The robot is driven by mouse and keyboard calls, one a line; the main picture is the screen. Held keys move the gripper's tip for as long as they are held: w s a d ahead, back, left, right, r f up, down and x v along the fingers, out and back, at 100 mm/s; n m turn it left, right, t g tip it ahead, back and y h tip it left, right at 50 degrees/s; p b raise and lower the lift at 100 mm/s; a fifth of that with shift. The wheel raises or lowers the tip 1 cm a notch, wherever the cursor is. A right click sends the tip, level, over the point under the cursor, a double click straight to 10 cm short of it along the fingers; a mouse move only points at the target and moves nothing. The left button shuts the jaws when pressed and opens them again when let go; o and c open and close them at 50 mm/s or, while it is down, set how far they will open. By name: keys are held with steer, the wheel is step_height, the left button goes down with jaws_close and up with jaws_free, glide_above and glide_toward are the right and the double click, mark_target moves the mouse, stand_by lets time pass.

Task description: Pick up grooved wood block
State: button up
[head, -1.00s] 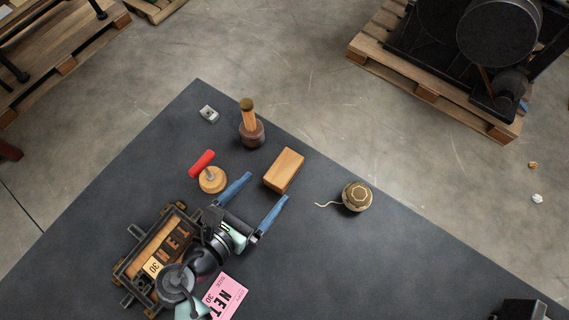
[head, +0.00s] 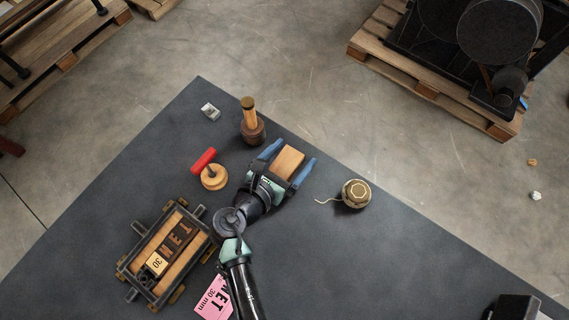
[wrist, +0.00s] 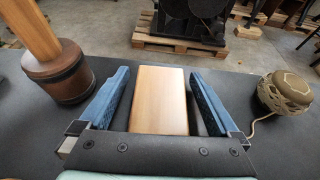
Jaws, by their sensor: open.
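The wood block (head: 288,161) is a plain light-brown rectangular block on the dark table; no groove shows on the faces I see. My gripper (head: 290,159) is open, with its blue fingers on either side of the block. In the wrist view the block (wrist: 160,98) lies between the two fingers of my gripper (wrist: 160,95), with a narrow gap visible on each side. The block's near end is hidden by the gripper's palm.
A wooden-handled mallet-like tool (head: 251,124) stands left of the block. A red-handled round tool (head: 212,174) is nearby. A twine ball (head: 355,193) sits to the right. A type frame (head: 165,252) and pink card (head: 212,298) lie nearer. The table's right side is mostly clear.

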jaws_close()
stand_by(0.4)
